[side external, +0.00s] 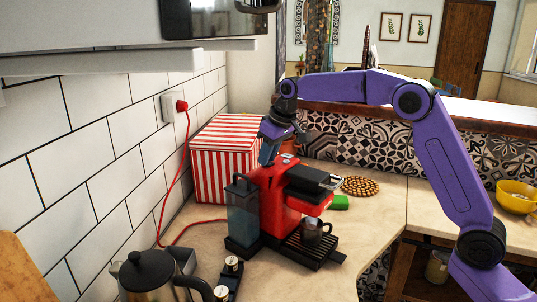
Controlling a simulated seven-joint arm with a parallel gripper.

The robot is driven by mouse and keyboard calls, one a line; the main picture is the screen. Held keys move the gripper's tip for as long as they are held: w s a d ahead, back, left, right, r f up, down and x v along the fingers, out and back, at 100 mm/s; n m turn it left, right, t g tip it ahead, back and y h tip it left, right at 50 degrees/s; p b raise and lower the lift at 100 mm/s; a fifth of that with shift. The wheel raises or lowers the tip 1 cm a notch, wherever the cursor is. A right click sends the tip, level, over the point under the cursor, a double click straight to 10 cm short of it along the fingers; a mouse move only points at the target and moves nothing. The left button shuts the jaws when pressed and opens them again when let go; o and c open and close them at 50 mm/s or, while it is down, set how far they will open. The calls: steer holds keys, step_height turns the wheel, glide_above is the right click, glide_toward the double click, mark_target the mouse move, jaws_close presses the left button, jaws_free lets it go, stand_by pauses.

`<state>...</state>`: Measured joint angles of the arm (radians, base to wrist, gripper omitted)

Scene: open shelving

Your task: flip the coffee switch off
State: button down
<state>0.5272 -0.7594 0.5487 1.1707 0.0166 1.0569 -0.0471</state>
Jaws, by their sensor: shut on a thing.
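A red and black coffee machine (272,190) stands upright on the counter in the middle of the side external view, with a clear water tank (242,212) at its left. A dark cup (311,232) sits on its drip tray. My gripper (268,155) points down at the top rear of the machine, touching it, and is shut on a part there. That part is hidden by the fingers and too small to make out. The coffee switch cannot be told apart, so its position is not visible.
A red-and-white striped box (222,160) stands close behind the machine. A red cord (178,185) runs from the wall socket to the counter. A kettle (150,275) is front left. A green sponge (340,202) and woven trivet (360,187) lie right. A shelf (130,60) overhangs the upper left.

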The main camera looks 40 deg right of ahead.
mark_target(269, 163)
steer(key=shift+w+a+g+h, duration=0.1)
steer(key=shift+w+g+h, duration=0.3)
steer(key=shift+g, duration=0.7)
steer(key=c, duration=1)
jaws_free()
steer(key=shift+o, duration=0.2)
steer(key=shift+r, duration=0.15)
steer(key=r, duration=0.4)
steer(key=s+r, duration=0.1)
steer(key=r, duration=0.2)
steer(key=shift+r, duration=0.1)
